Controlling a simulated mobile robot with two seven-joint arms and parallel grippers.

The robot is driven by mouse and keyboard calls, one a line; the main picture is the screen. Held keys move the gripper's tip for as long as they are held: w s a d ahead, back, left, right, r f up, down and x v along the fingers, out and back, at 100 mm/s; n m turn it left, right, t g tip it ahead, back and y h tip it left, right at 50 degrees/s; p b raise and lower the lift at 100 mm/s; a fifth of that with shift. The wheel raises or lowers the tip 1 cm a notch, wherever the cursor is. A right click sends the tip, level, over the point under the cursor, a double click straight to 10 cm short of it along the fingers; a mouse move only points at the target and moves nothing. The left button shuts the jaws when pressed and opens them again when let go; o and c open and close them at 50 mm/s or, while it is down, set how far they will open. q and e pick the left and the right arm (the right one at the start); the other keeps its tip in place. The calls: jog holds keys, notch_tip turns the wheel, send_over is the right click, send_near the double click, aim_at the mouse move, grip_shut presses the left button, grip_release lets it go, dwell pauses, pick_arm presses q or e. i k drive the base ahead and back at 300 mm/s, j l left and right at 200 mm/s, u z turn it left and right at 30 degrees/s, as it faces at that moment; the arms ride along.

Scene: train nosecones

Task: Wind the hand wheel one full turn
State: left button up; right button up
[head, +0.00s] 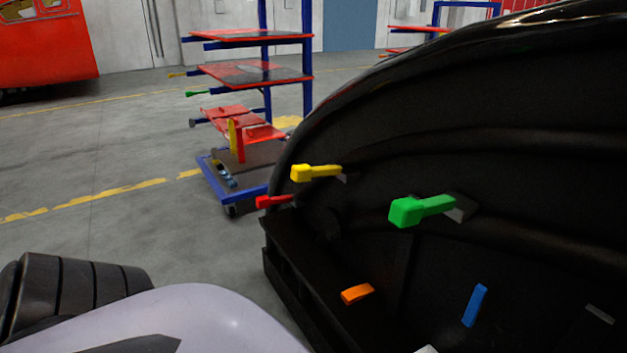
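No hand wheel can be made out for certain. A thin upright yellow piece (233,135) stands by a red post (240,146) on the low deck of a blue cart. It may be a wheel seen nearly edge-on, but I cannot tell. Neither of my grippers is in view. A pale rounded surface and a dark ribbed part fill the bottom left and look like my own body.
A large black nosecone shell (500,130) fills the right side. Yellow (316,172), red (274,201), green (420,209), orange (357,294) and blue (475,305) handles sit on it. A blue cart (225,185) with red shelves stands behind. Grey floor at left is clear.

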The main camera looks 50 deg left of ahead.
aim_at(332, 225)
jog(key=j, duration=0.65)
jog(key=k+j, duration=0.1)
jog(key=j, duration=0.5)
